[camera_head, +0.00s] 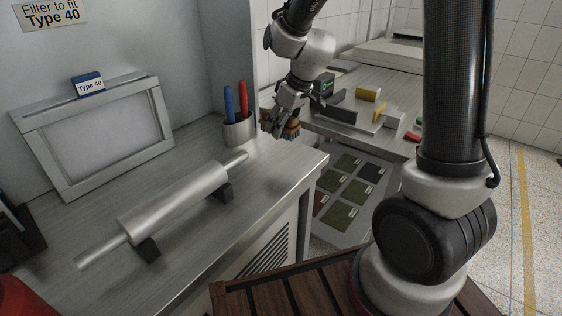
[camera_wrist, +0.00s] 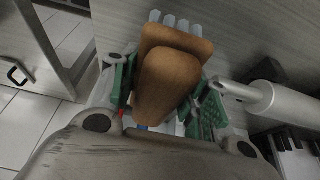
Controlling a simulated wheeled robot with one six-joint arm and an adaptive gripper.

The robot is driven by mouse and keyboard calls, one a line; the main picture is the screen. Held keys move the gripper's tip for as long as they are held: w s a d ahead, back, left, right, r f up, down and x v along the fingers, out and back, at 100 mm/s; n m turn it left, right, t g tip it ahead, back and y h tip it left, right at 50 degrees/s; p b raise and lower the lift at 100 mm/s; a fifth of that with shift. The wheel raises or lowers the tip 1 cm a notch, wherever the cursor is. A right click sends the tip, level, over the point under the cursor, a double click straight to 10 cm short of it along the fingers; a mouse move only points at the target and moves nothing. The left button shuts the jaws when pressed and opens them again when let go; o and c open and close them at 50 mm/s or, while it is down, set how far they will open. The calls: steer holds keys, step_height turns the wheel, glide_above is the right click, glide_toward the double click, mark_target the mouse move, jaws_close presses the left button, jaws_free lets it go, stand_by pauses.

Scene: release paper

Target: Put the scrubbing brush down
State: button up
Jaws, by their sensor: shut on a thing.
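The scrubbing brush (camera_wrist: 168,82) has an orange-brown wooden body with pale bristle tufts at its far end. In the wrist view my gripper (camera_wrist: 165,95) is shut on it, one green-padded finger on each side. In the head view my gripper (camera_head: 289,103) holds the brush (camera_head: 279,124) near the right end of the grey counter (camera_head: 255,190). The brush is just right of the cup with the pens. I cannot tell whether it touches the counter. The gripper partly hides the brush in the head view.
A metal roller (camera_head: 175,205) lies on black supports on the counter. A cup (camera_head: 239,132) holds a blue and a red pen. A framed filter (camera_head: 100,138) leans at the back wall. A second worktop (camera_head: 400,100) with small blocks lies beyond. Bare counter shows in front of the cup.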

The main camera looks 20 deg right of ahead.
mark_target(279, 161)
step_height(279, 161, down, 10)
steer(key=shift+d+r, duration=0.1)
steer(key=shift+r, duration=0.1)
stand_by(0.3)
steer(key=shift+s+f, duration=0.2)
steer(key=shift+f, duration=0.35)
steer(key=o, duration=0.9)
steer(key=shift+f, duration=0.1)
steer(key=shift+o, duration=0.9)
steer(key=shift+f, duration=0.1)
steer(key=shift+w, duration=0.1)
steer(key=shift+r, duration=0.2)
